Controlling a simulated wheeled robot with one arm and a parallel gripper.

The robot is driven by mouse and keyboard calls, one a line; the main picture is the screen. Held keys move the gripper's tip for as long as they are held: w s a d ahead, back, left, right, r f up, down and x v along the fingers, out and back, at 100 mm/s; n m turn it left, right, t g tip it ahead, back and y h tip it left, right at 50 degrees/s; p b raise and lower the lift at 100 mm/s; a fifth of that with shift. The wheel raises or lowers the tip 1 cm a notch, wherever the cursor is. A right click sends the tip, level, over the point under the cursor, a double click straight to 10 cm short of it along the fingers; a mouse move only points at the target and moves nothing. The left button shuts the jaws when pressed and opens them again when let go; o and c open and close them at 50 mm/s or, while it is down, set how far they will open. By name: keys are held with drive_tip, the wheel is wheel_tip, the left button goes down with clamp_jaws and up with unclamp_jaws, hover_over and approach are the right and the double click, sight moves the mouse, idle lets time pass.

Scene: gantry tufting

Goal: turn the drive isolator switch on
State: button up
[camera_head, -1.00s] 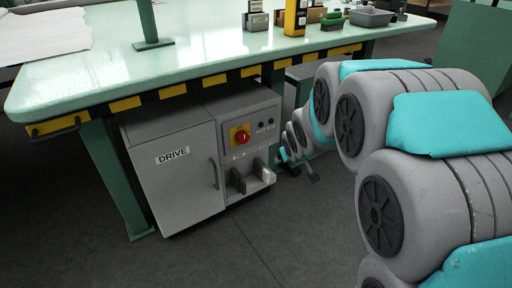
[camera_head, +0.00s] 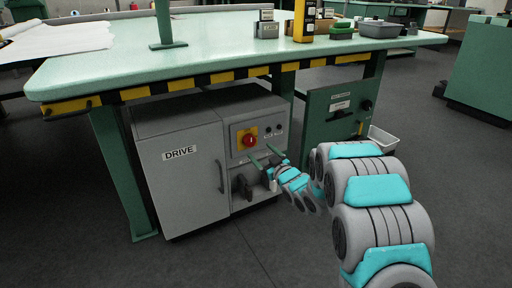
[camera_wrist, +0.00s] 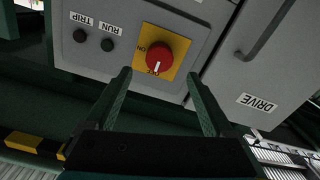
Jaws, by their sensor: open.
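The drive isolator switch (camera_head: 247,140) is a red round knob on a yellow plate, on the grey cabinet's right-hand panel. In the wrist view the knob (camera_wrist: 168,54) appears upside down, with its white mark pointing down in the picture toward a small label that I cannot read clearly. An "ON" label shows at the plate's left side. My gripper (camera_head: 266,156) is open and empty in front of the panel, just below and right of the switch in the head view. In the wrist view its fingers (camera_wrist: 160,82) are spread below the knob, apart from it.
The DRIVE cabinet door (camera_head: 187,180) with its handle is left of the panel. RUN and TRIP indicators (camera_wrist: 93,40) sit beside the switch. The green table (camera_head: 120,73) overhangs above. A green control box (camera_head: 338,115) stands to the right. Floor in front is clear.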

sight(251, 143)
drive_tip(key=shift+x, duration=3.85)
drive_tip(key=c, duration=1.4)
